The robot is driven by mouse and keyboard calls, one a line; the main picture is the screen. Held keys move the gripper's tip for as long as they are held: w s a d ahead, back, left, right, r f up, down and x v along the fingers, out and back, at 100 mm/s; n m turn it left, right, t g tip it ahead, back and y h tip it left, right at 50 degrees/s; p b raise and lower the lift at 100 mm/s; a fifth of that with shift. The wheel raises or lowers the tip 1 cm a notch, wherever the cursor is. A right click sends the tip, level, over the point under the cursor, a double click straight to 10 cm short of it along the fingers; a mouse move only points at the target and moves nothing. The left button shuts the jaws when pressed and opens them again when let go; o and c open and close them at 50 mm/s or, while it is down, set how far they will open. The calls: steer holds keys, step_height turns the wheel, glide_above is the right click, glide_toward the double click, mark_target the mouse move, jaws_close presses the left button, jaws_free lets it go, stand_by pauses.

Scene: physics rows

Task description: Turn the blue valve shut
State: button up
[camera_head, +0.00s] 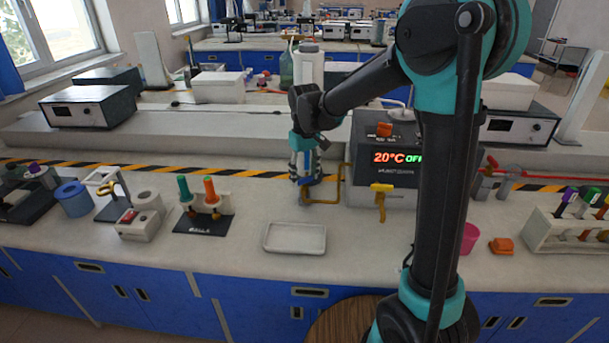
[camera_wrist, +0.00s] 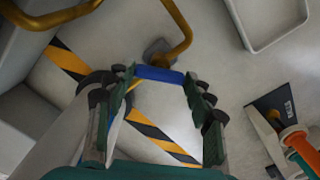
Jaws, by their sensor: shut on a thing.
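The blue valve handle (camera_wrist: 160,74) is a short blue bar in the wrist view, by a grey fitting at the end of a bent yellow pipe (camera_wrist: 181,28). My gripper (camera_wrist: 158,80) is shut on the handle, with a fingertip at each end of the bar. In the head view my gripper (camera_head: 304,180) points down at the bench, left of the display box. The yellow pipe (camera_head: 325,201) shows there beside it. The gripper largely hides the blue handle in that view, and I cannot tell its exact angle.
The display box (camera_head: 385,167) reads 20°C OFF and has a yellow tap (camera_head: 380,200) on its front. A white tray (camera_head: 294,238) lies in front of my gripper. A black stand (camera_head: 204,222) with green and orange handles is to the left. Striped tape runs behind.

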mark_target(304, 178)
steer(key=m, duration=0.4)
steer(key=shift+m, duration=1.8)
steer(key=o, duration=1.2)
steer(key=shift+c, duration=0.2)
step_height(304, 178, up, 12)
